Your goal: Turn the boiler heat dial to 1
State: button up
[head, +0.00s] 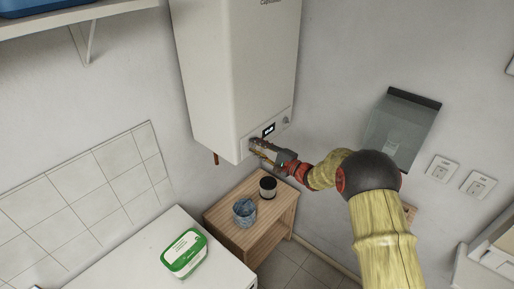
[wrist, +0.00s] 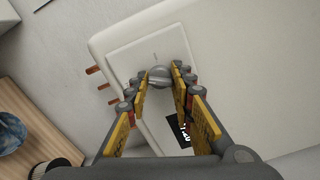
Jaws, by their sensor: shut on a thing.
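The white boiler (head: 235,75) hangs on the wall at the top centre of the head view. Its control panel is at the lower front, with a small black display (head: 268,130) and a second knob (head: 286,121) to the right of it. My gripper (head: 257,146) is at the left end of this panel. In the wrist view my gripper (wrist: 160,78) has its two fingers on either side of a grey dial (wrist: 159,75), shut on it. The display (wrist: 180,129) also shows there. The dial's number marks are too small to read.
Copper pipe ends (wrist: 94,70) stick out beneath the boiler. A clear wall box (head: 402,128) hangs at right.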

grip_shut()
jog(key=shift+f+n, duration=0.1)
jog(key=shift+n, duration=0.2)
jog(key=n+b, duration=1.6)
jog(key=n, duration=1.1)
jog(key=shift+f, duration=0.15)
jog(key=shift+b, duration=0.35)
